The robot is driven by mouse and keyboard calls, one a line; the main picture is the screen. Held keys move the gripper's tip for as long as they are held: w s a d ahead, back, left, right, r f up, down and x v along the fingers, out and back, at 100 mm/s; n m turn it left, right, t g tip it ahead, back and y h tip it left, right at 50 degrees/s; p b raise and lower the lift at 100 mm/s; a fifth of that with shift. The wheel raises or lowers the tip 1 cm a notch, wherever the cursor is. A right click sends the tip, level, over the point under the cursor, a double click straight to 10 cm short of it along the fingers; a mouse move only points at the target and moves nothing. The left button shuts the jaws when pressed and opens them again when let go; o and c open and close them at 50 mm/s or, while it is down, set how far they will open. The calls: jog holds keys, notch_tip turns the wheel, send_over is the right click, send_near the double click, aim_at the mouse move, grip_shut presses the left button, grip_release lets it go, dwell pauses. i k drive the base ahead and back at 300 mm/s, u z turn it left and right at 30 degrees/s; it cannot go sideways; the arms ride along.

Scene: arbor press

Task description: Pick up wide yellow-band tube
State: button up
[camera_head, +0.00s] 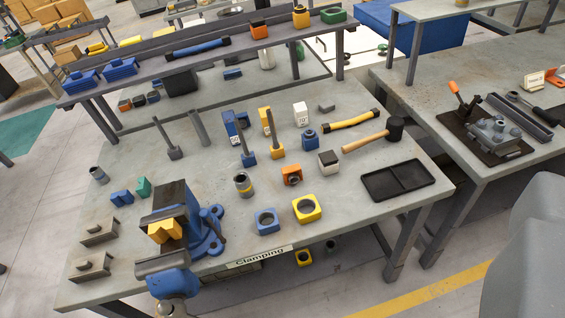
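The wide yellow-band tube (243,184) stands upright near the middle of the work table. A plain grey tube (98,175) stands apart at the table's left edge. My gripper is not in view, so its opening and what it may hold cannot be seen.
A blue vise (205,230) stands at the front left. Blue (266,221) and yellow (306,209) square blocks sit in front of the tube, with an orange block (291,175) to its right. A black tray (397,180) lies right. Upright rods stand behind.

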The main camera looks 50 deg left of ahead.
aim_at(244, 185)
jog(key=u, duration=0.4)
jog(key=i, duration=1.2)
jog(key=u, duration=0.8)
